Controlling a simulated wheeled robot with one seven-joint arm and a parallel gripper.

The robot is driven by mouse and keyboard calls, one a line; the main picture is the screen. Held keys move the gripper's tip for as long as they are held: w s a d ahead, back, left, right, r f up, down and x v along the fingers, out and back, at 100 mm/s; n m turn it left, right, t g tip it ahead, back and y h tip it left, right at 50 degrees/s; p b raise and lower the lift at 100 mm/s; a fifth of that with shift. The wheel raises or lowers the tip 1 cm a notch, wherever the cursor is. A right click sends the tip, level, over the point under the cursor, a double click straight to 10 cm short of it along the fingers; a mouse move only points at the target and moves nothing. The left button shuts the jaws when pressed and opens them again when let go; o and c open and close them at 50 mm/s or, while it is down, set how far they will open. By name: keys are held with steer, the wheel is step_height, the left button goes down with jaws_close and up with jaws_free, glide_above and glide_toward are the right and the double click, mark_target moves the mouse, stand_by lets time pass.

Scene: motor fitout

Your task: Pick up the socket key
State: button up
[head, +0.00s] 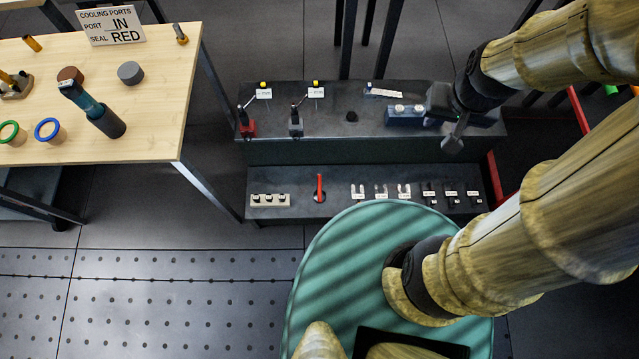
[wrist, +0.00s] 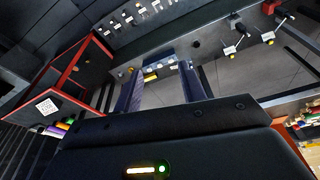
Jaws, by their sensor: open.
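No thing in view is marked clearly enough for me to name it the socket key. A red upright stick (head: 319,187) stands in a dark round base on the lower shelf in the head view. My gripper (head: 453,138) is over the right part of the upper bench, beside a blue block (head: 405,117) with pale round tops. In the wrist view my gripper (wrist: 160,72) has its two dark blue fingers apart. A blue piece and a small yellow piece (wrist: 150,77) show between them, seemingly below the fingers. I see nothing held.
The upper bench (head: 345,125) also bears a red lever unit (head: 247,124), a grey lever unit (head: 296,122) and a dark knob (head: 351,116). The lower shelf holds a pale block (head: 270,200) and several small labelled parts. A wooden table (head: 150,85) stands left. A red-edged rack (wrist: 75,70) is close in the wrist view.

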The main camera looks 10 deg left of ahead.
steer(key=w+a+f+b, duration=0.2)
steer(key=a+f+b, duration=0.2)
steer(key=f+b, duration=0.4)
steer(key=w+a+f+n+g+b, duration=0.1)
steer(key=w+a+f+b, duration=0.2)
steer(key=f+b, duration=0.5)
steer(key=w+a+f+b, duration=0.2)
steer(key=a+f+b, duration=0.25)
steer(key=f, duration=0.65)
steer(key=n+g+b, duration=0.2)
steer(key=b, duration=1.8)
glide_above(319, 188)
step_height(319, 188, down, 30)
steer(key=shift+d+r, duration=0.1)
step_height(319, 188, down, 12)
steer(key=b, duration=0.6)
step_height(319, 188, down, 6)
steer(key=b, duration=0.4)
steer(key=shift+r, duration=0.25)
